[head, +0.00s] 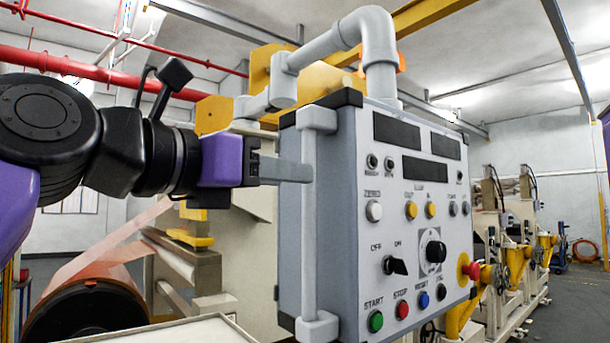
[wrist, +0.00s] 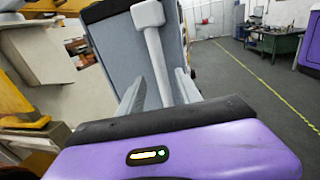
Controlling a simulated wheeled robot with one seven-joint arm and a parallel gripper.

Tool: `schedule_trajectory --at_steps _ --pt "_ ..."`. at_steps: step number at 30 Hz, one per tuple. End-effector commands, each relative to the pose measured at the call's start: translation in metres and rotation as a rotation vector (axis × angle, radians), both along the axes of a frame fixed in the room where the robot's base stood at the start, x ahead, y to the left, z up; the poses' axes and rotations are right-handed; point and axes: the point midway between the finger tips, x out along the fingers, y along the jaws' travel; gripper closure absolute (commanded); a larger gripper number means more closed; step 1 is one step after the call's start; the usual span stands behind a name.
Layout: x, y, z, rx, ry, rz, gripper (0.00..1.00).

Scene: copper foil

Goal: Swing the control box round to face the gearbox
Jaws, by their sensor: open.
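The control box (head: 400,215) is a grey panel with buttons, knobs and dark displays. It hangs from a grey jointed pipe arm (head: 378,50), and its front faces right and partly toward me. A vertical grey bar handle (head: 318,230) runs down its left edge; the handle also shows in the wrist view (wrist: 157,62). My gripper (head: 305,172) is at the upper half of the handle. In the wrist view its open fingers (wrist: 160,85) stand either side of the bar; whether either touches it is unclear. I cannot tell which part is the gearbox.
A copper foil roll (head: 85,312) and a beige machine frame (head: 190,268) stand behind at left. More machines with yellow parts (head: 515,262) stand at right. In the wrist view, open grey floor with a yellow line (wrist: 265,85) lies right of the box, with a workbench (wrist: 272,40) beyond.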

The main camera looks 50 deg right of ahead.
Motion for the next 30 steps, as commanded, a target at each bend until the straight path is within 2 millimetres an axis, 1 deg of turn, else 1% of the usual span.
schedule_trajectory --at_steps 1,6,10,15,23,24,26,27,29,30 --pt "-0.002 -0.008 0.002 0.001 -0.002 -0.002 0.59" --pt "-0.004 -0.034 0.002 0.0 -0.001 -0.002 0.59" --pt "-0.005 -0.05 0.002 -0.001 0.001 0.0 0.59" --pt "-0.005 -0.059 0.001 -0.002 0.0 0.001 0.59" --pt "-0.005 -0.06 0.001 -0.003 0.0 0.001 0.59" --pt "-0.005 -0.06 0.001 -0.003 0.0 0.002 0.67" --pt "-0.005 -0.06 0.001 -0.003 0.001 0.002 0.78" --pt "-0.005 -0.06 0.001 -0.003 0.001 0.001 0.86" --pt "-0.005 -0.06 0.001 -0.003 0.001 0.002 0.98" --pt "-0.005 -0.06 0.001 -0.003 0.001 0.002 1.0"
